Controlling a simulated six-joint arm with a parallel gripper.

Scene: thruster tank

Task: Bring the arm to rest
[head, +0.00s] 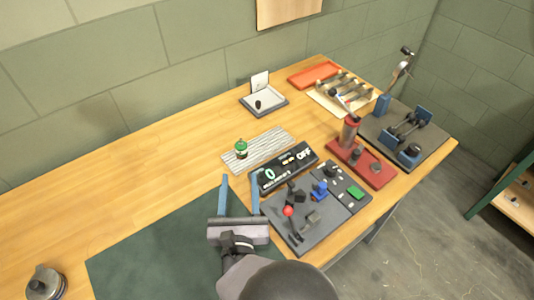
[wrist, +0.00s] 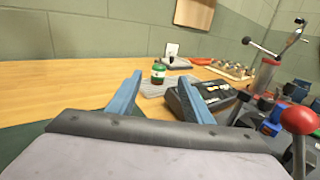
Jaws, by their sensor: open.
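My gripper (head: 239,196) is open and empty, with its two blue fingers spread apart. It is above the front part of the wooden table, over the edge of the dark green mat, just left of the black display box (head: 284,167). In the wrist view, my gripper (wrist: 158,98) points along the table towards the back wall. A small green jar (wrist: 158,73) shows between the fingers, farther off. The jar also shows in the head view (head: 241,148), upright on a light ribbed mat (head: 262,150). Nothing is between the fingertips.
A grey control panel (head: 303,236) with a red-knobbed lever (wrist: 299,120) stands close on the right. A red stand (head: 367,170), a dark fixture board (head: 431,150), a tool board (head: 345,103) and a small tray (head: 264,108) are farther back. The table's left (head: 110,190) is mostly clear.

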